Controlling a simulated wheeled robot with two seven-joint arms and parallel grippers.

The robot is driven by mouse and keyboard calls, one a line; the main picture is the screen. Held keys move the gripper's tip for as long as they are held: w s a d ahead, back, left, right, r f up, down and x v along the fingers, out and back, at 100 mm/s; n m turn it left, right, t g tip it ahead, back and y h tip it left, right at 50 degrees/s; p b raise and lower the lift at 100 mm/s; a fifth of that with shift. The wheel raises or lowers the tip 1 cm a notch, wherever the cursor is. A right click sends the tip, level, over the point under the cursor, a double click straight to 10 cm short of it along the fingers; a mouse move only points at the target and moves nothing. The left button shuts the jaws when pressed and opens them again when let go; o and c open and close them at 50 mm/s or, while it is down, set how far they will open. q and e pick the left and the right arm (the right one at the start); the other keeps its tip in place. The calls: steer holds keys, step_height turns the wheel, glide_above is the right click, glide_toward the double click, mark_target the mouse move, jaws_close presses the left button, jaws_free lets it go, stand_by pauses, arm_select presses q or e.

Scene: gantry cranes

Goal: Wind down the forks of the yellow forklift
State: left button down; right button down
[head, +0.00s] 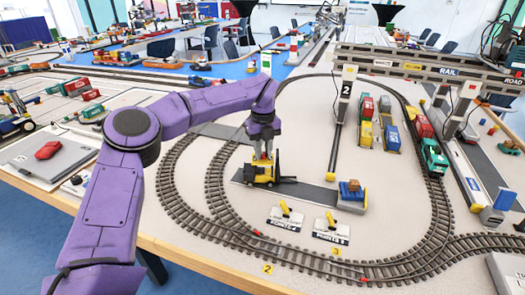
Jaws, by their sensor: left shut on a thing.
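The yellow forklift (261,175) stands on a dark grey strip inside the loop of toy track. It is small, with a black mast and yellow body, and its forks point to the right, low over the strip. My left gripper (263,155), on the purple arm, comes down from above onto the top of the forklift. Its jaws are shut on a small part there, partly hidden by the fingers; a little red shows at the fingertips. Which part it is, I cannot tell clearly. My right gripper is not in view.
A blue and yellow stand with a brown load (350,192) is at the strip's right end. Two points levers on white plates (286,219) lie in front. A gantry crane (345,105) marked 2 stands behind, with containers and a train (432,155) to the right.

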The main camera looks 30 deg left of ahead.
mark_target(263, 153)
arm_select(q)
steer(key=shift+a+f, duration=0.1)
steer(key=c, duration=1.1)
jaws_free()
steer(key=shift+o, duration=0.9)
steer(key=shift+w+f, duration=0.1)
steer(key=shift+w, duration=0.05)
step_height(263, 153, up, 11)
steer(key=shift+f+p, duration=0.2)
steer(key=shift+p, duration=0.15)
